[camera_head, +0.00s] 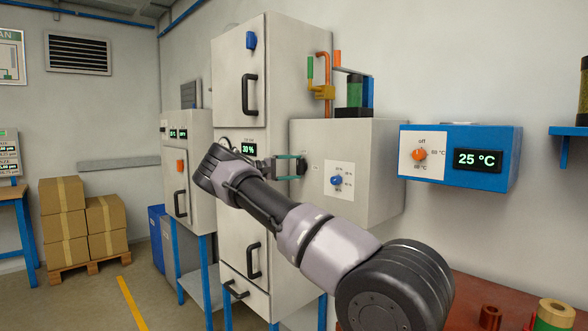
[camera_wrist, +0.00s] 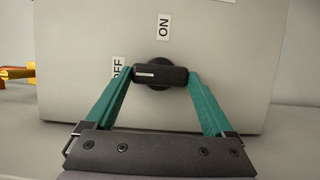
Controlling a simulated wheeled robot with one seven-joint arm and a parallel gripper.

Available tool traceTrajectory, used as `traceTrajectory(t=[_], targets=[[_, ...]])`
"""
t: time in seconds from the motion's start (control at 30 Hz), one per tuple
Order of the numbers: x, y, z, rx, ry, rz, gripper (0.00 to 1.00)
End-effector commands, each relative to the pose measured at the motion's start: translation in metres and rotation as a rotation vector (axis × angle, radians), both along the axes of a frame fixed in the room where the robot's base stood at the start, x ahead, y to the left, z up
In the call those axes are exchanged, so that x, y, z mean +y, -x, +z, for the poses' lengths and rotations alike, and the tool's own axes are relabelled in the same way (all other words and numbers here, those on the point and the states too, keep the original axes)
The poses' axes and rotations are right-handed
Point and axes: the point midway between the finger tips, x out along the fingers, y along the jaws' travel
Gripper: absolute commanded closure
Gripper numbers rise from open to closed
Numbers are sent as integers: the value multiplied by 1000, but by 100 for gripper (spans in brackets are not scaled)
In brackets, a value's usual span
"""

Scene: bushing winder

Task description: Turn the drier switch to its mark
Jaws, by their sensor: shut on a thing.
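The drier switch (camera_wrist: 160,75) is a black knob with a dark bar handle on the side of a grey box (camera_head: 372,150). In the wrist view the bar lies nearly level, with a short white line on its left half. An ON label (camera_wrist: 163,26) is above the knob and an OFF label (camera_wrist: 117,67) is to its left. The white line points left, towards the OFF side. My gripper (camera_head: 291,167) has its green fingers on both ends of the bar, shut on it. In the head view my gripper partly hides the switch.
The grey box front has a blue dial (camera_head: 336,181). A blue controller (camera_head: 507,143) with an orange knob (camera_head: 419,154) reads 25 °C at right. A tall cabinet (camera_head: 232,75) with black handles and a 30 % display stands left of the box. Cartons (camera_head: 62,225) sit farther left.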

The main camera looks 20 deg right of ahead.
Motion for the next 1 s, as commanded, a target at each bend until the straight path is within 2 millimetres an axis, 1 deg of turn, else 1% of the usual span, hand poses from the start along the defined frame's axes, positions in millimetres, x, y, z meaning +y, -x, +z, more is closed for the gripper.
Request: traceTrajectory(t=[0.43,0.47,0.5,0.77,0.87,0.97,1.0], targets=[[1,0,-1,13,3,2,68],[1,0,-1,13,3,2,9],[1,0,-1,13,3,2,0],[2,0,-1,11,3,2,0],[11,-1,-1,11,4,4,0],[27,-2,-1,10,5,5,0],[35,-2,-1,11,4,5,0]])
